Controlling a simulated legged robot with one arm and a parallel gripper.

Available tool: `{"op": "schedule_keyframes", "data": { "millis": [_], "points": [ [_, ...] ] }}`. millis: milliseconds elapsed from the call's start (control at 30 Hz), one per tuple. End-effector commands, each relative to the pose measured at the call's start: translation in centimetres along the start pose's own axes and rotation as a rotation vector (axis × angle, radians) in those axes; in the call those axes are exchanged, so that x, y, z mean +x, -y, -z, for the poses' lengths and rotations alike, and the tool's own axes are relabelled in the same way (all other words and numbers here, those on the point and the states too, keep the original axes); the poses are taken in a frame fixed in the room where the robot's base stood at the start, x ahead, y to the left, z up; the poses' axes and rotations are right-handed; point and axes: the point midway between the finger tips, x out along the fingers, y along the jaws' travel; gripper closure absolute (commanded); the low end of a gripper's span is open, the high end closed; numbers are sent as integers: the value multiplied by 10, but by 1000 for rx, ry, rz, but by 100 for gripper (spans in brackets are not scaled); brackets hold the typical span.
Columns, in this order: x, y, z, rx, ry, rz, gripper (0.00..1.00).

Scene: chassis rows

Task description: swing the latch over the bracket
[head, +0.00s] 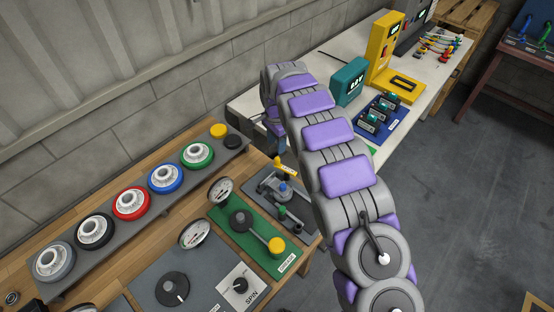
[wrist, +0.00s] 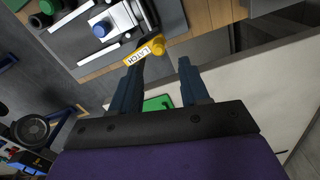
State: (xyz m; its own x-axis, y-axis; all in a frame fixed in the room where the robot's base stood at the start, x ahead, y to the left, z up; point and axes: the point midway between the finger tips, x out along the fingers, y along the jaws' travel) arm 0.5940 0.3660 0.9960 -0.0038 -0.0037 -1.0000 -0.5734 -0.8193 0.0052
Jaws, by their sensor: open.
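In the head view my gripper hangs above the bench's far edge, partly hidden by my arm. I cannot clearly pick out the bracket among the metal parts on the plate.
A green panel (head: 231,226) with a yellow-knobbed lever and gauges lies beside the latch plate. Several coloured wheels (head: 130,203) line a rail at the left. A white table (head: 330,62) with a teal box (head: 348,80) and yellow machine stands close behind.

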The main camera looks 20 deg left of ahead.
Motion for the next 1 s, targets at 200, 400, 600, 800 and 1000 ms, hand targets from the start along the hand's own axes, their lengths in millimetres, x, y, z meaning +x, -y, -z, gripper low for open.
{"op": "schedule_keyframes", "data": {
  "millis": [200, 400, 600, 800, 1000],
  "points": [
    [43, -2, 2, 0, 1, 3, 55],
    [74, -3, 2, 0, 2, 2, 55],
    [89, -1, 1, 0, 0, 2, 55],
    [91, 0, 1, 0, 0, 3, 55],
    [90, -1, 1, 0, 0, 4, 63]
  ]
}}
